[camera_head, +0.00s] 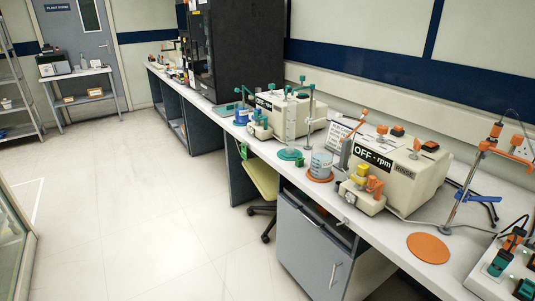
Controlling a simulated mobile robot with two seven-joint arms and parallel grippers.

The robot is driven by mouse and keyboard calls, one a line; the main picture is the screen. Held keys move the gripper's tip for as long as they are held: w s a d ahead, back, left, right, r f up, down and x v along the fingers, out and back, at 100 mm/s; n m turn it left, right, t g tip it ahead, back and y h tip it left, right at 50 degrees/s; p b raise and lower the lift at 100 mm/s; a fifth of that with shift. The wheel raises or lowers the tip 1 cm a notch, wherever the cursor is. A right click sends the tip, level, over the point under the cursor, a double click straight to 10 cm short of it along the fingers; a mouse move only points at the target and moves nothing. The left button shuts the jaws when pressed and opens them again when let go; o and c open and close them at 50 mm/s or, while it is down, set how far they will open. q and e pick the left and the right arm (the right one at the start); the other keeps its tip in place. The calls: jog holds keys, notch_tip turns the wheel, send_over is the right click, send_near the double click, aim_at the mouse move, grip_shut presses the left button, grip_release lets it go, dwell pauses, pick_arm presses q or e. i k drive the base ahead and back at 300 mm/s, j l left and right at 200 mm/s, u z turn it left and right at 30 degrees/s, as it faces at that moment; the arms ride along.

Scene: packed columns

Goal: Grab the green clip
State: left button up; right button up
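Several small green pieces stand on the bench, and I cannot tell for certain which is the green clip. A green clamp-like piece (302,79) tops a thin rod at the middle of the bench. Another green piece (287,89) is on a rod just left of it. A small green object (244,151) shows at the bench's front edge, above the chair. A clear column stands on a round green base (290,154). Neither of my grippers is in view.
The long white bench (400,225) runs along the right wall, crowded with beige machines (405,172), a beaker (321,162) and orange-fitted stands. A black cabinet (235,50) stands farther back. The floor at left is clear.

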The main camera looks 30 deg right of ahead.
aim_at(299, 162)
jog(key=i, duration=0.65)
jog(key=i+j+z, duration=0.1)
jog(key=i, duration=0.6)
jog(key=i+j+z, duration=0.1)
jog(key=i+z, duration=0.35)
jog(key=i+j+z, duration=0.2)
jog(key=z, duration=0.25)
jog(key=i+j+z, duration=0.65)
jog(key=j+z, duration=0.25)
jog(key=i+j+z, duration=0.15)
jog(key=j+z, duration=0.3)
jog(key=i+j+z, duration=0.1)
jog(key=j+z, duration=0.35)
